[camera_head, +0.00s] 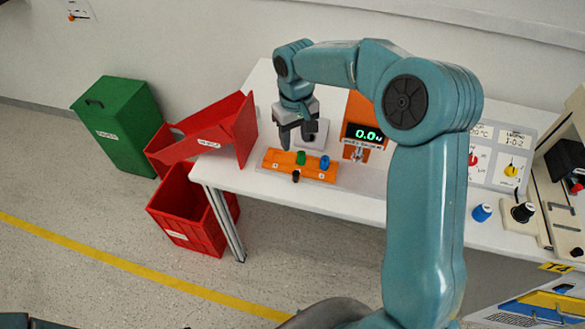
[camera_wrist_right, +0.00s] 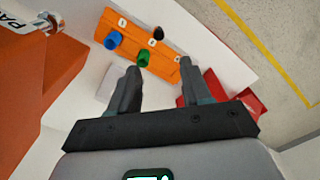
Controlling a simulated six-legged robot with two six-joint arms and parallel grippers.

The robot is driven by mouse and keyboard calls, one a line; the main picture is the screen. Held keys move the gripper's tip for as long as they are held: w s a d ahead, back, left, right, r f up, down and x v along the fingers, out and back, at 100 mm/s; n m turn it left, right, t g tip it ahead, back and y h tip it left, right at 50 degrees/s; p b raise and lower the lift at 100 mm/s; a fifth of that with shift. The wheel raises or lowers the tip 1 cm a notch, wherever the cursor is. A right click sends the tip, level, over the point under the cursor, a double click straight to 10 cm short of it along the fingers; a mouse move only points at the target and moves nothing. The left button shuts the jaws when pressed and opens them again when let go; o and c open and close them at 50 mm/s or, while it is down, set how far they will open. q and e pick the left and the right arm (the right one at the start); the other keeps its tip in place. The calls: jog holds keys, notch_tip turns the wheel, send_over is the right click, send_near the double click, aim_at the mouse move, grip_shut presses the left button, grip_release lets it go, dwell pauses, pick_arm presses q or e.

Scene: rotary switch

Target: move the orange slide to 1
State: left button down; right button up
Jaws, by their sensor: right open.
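An orange box (camera_head: 318,173) lies on the white table, with a green knob (camera_head: 301,158), a blue knob (camera_head: 325,162) and a black knob (camera_head: 296,175). In the right wrist view the orange box (camera_wrist_right: 130,22) carries the blue knob (camera_wrist_right: 115,38), green knob (camera_wrist_right: 143,58) and black knob (camera_wrist_right: 158,33). Small white labels sit beside the knobs; their digits are hard to read. No separate slide can be told apart from the box. My right gripper (camera_head: 295,141) is open and empty above and behind the box's left part.
Behind the box stands an orange unit (camera_head: 359,104) with a green-digit display (camera_head: 367,133). A panel with red and yellow knobs (camera_head: 500,155) and a loose-looking blue knob (camera_head: 482,212) are at right. Red bins (camera_head: 190,225) and a green bin (camera_head: 120,127) stand left of the table.

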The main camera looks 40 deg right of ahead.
aim_at(296, 173)
notch_tip(296, 173, down, 13)
jog(key=shift+s+d+f+p, duration=0.1)
jog(key=shift+d+p, duration=0.05)
jog(key=shift+p, duration=0.55)
jog(key=shift+f, duration=0.25)
